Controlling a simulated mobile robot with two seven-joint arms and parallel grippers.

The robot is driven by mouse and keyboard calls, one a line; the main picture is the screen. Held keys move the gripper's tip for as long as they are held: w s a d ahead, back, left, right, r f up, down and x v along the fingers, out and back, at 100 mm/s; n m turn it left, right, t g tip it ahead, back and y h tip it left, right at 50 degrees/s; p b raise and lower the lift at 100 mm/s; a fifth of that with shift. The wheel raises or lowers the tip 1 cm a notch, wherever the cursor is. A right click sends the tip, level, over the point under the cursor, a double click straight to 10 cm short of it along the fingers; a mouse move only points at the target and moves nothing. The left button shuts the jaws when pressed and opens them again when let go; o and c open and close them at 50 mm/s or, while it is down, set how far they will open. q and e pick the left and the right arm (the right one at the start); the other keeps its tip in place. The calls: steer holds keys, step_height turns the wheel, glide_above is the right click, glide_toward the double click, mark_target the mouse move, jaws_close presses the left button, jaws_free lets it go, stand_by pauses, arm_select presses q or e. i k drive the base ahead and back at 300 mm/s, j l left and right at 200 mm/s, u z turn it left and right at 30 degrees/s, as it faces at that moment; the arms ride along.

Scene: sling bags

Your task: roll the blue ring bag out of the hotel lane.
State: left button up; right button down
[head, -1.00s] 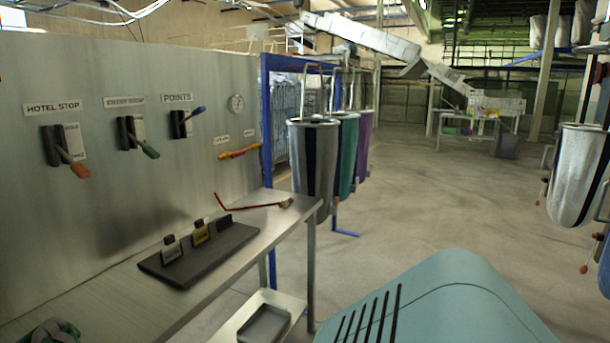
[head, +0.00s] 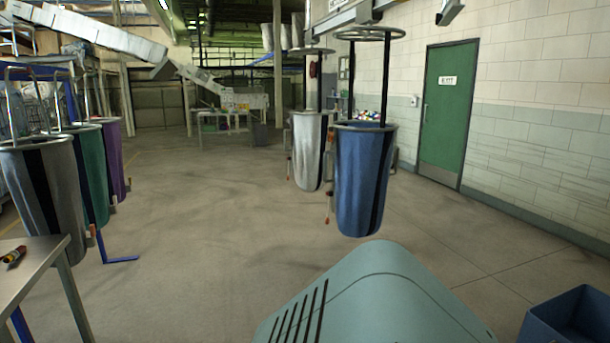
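A blue bag (head: 361,185) hangs from an overhead rail at centre right in the head view. A ring (head: 370,33) sits at the top of its dark hanger bars. A white-grey bag (head: 309,150) hangs just behind and left of it, partly covered by it. On the left hang a grey bag (head: 42,200), a green bag (head: 90,175) and a purple bag (head: 113,158) in a row. The panel with the hotel stop lever is out of view. Neither of my grippers shows.
A steel table corner (head: 40,255) stands at lower left with a red-handled item (head: 14,256) on it. A dark blue bin (head: 572,318) is at lower right. A green door (head: 446,115) is in the right wall. The floor (head: 210,200) between the bag rows is clear.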

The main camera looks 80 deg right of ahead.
mark_target(361, 152)
steer(key=z, duration=2.85)
steer(key=i, duration=0.65)
steer(key=i+j+z, duration=0.1)
steer(key=i, duration=0.5)
steer(key=i+j, duration=0.1)
steer(key=i, duration=0.55)
steer(key=i+z, duration=0.15)
steer(key=i, duration=0.45)
steer(key=i+j, duration=0.25)
steer(key=i, duration=0.35)
steer(key=i+j+z, duration=0.1)
steer(key=i, duration=0.55)
